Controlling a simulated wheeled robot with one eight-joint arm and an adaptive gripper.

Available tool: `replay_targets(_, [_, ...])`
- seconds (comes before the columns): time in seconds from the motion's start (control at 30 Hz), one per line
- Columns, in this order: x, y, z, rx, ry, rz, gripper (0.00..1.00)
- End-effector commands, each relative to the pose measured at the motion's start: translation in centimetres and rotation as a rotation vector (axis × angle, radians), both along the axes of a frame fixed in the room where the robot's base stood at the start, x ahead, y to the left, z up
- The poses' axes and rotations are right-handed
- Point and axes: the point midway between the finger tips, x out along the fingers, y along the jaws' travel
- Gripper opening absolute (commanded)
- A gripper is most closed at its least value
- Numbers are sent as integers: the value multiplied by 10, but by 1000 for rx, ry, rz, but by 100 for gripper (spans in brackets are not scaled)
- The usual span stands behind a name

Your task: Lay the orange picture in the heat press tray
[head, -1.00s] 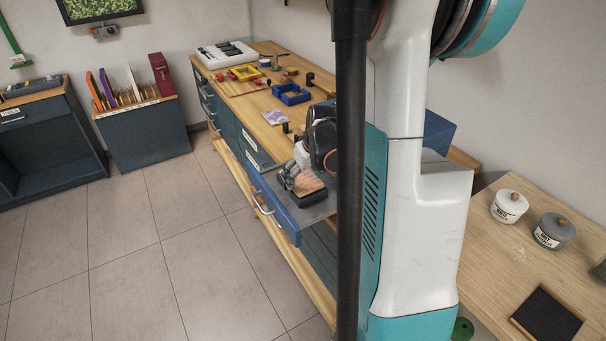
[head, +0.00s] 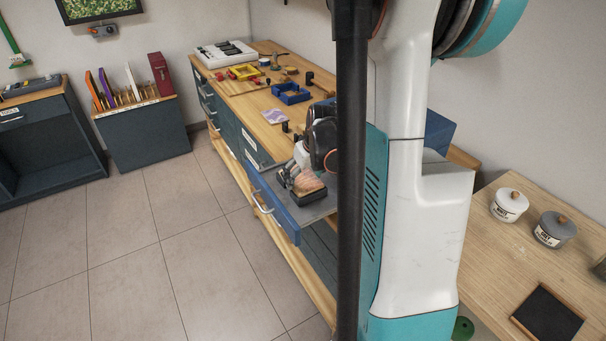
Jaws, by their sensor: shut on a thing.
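My gripper (head: 291,178) is low over the pulled-out blue tray (head: 276,207) with a grey bed, at the near end of the long bench. It is shut on a small orange-pink picture (head: 309,183). The picture has a dark edge or backing and sits tilted just above or on the grey bed; I cannot tell whether it touches. The fingertips are partly hidden by the picture, and the right side of the tray is hidden behind my black post.
The bench top holds a blue frame (head: 291,93), a yellow frame (head: 244,72) and a lilac card (head: 274,116). A side table at the right carries a white jar (head: 509,205), a grey jar (head: 554,229) and a dark square panel (head: 547,316). The tiled floor at the left is clear.

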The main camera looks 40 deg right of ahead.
Motion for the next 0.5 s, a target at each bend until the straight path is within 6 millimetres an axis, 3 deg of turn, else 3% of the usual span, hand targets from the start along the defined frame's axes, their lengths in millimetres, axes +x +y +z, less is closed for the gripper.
replay_targets(0.07, [0,0,-1,0,0,0,50])
replay_targets(0.1, [0,0,-1,0,0,0,81])
replay_targets(0.17, [0,0,-1,0,0,0,95])
replay_targets(0.5, [0,0,-1,0,0,0,98])
